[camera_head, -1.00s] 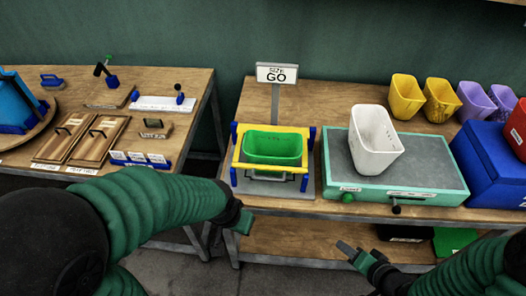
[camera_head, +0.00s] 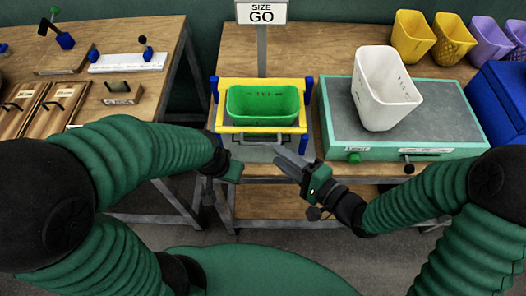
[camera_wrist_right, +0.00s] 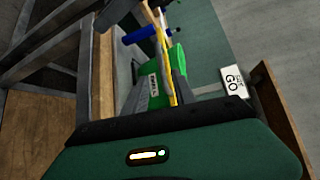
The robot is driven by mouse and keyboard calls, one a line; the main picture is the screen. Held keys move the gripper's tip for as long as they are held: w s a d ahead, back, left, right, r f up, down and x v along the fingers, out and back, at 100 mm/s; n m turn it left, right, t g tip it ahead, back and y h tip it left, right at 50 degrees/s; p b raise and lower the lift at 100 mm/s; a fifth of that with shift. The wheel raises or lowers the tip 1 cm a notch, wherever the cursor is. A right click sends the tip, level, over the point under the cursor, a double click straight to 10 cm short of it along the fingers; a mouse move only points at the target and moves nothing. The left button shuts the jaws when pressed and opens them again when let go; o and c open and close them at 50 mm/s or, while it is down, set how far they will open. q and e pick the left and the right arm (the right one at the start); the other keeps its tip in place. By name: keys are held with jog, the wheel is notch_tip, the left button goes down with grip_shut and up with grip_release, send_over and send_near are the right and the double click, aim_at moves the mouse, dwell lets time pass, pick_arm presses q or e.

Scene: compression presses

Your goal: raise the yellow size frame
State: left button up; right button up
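The yellow size frame (camera_head: 262,130) stands on the right-hand bench between blue posts, around a green bin (camera_head: 262,103). It has a grey handle bar (camera_head: 250,140) at its front. My right gripper (camera_head: 282,157) is just in front of the frame, its grey fingers pointing up-left towards the handle. I see no clear gap or contact with the handle. In the right wrist view the frame's yellow edge (camera_wrist_right: 160,50) and the green bin (camera_wrist_right: 179,58) show beyond the gripper. My left gripper (camera_head: 231,170) hangs left of the right one, below the bench's front edge. Its fingers are hardly visible.
A SIZE GO sign (camera_head: 262,12) stands behind the frame. A white bin (camera_head: 385,90) sits on a green-edged press (camera_head: 420,125) to the right. Yellow bins (camera_head: 412,38), purple bins (camera_head: 488,42) and a blue box (camera_head: 500,100) lie further right. A second bench (camera_head: 165,60) is at left.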

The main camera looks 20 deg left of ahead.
aim_at(262, 144)
jog(key=x, duration=0.7)
jog(key=shift+a+r, duration=0.1)
jog(key=shift+a, duration=0.25)
grip_shut()
jog(key=shift+d, duration=0.1)
dwell(0.8)
